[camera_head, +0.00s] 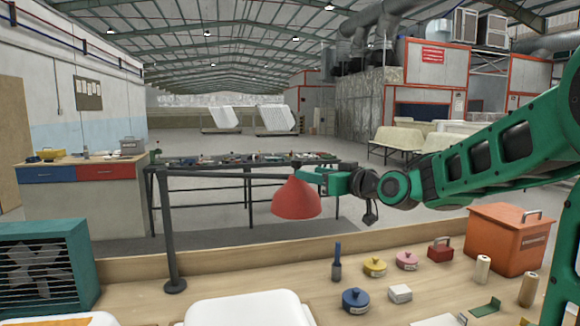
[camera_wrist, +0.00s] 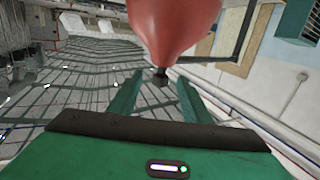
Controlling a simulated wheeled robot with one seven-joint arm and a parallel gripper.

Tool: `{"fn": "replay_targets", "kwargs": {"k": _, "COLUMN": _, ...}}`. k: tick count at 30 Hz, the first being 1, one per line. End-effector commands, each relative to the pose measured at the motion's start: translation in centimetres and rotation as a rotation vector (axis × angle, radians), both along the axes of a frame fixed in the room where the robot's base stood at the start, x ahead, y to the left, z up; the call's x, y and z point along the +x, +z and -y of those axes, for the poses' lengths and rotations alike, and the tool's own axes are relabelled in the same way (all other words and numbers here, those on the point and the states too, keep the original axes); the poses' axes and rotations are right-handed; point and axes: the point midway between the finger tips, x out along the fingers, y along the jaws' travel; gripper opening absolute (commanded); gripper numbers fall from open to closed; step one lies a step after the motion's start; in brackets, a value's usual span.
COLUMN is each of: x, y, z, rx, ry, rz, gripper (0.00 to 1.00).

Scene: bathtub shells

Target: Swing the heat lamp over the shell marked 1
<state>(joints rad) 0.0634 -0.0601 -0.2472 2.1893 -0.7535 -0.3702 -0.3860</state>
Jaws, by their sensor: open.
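The heat lamp has a red dome shade (camera_head: 296,201) hanging from a dark boom, on a dark post (camera_head: 164,230) standing at the bench's left. In the wrist view the red shade (camera_wrist: 175,25) fills the top middle. My gripper (camera_head: 312,176) is open at the top of the shade. In the wrist view my gripper (camera_wrist: 156,90) has its two green fingers apart, with a small dark piece of the lamp between them or just beyond. A white shell (camera_head: 250,310) lies at the bottom middle, below the lamp and cut by the frame edge. No number is readable on it.
Part of another pale shell (camera_head: 60,319) shows at bottom left, beside a green fan heater (camera_head: 42,265).

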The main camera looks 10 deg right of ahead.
Motion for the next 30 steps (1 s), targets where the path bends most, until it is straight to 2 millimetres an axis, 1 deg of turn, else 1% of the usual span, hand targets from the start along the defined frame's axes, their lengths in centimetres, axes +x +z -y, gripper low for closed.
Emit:
{"fn": "replay_targets", "kwargs": {"k": 1, "x": 0.3, "y": 0.6, "z": -0.3, "rx": 0.008, "ry": 0.006, "rz": 0.025, "gripper": 0.44}}
{"fn": "replay_targets", "kwargs": {"k": 3, "x": 0.6, "y": 1.3, "z": -0.5, "rx": 0.017, "ry": 0.011, "rz": 0.048, "gripper": 0.44}}
{"fn": "replay_targets", "kwargs": {"k": 8, "x": 2.0, "y": 1.4, "z": -1.0, "rx": 0.019, "ry": 0.012, "rz": 0.056, "gripper": 0.44}}
{"fn": "replay_targets", "kwargs": {"k": 18, "x": 7.3, "y": 1.4, "z": -3.2, "rx": 0.018, "ry": 0.011, "rz": 0.054, "gripper": 0.44}}
{"fn": "replay_targets", "kwargs": {"k": 21, "x": 8.6, "y": 1.4, "z": -3.7, "rx": 0.018, "ry": 0.01, "rz": 0.054, "gripper": 0.44}}
{"fn": "replay_targets", "kwargs": {"k": 25, "x": 9.8, "y": 1.4, "z": -4.2, "rx": 0.019, "ry": 0.01, "rz": 0.054, "gripper": 0.44}}
{"fn": "replay_targets", "kwargs": {"k": 30, "x": 10.4, "y": 1.5, "z": -4.4, "rx": 0.019, "ry": 0.009, "rz": 0.055, "gripper": 0.44}}
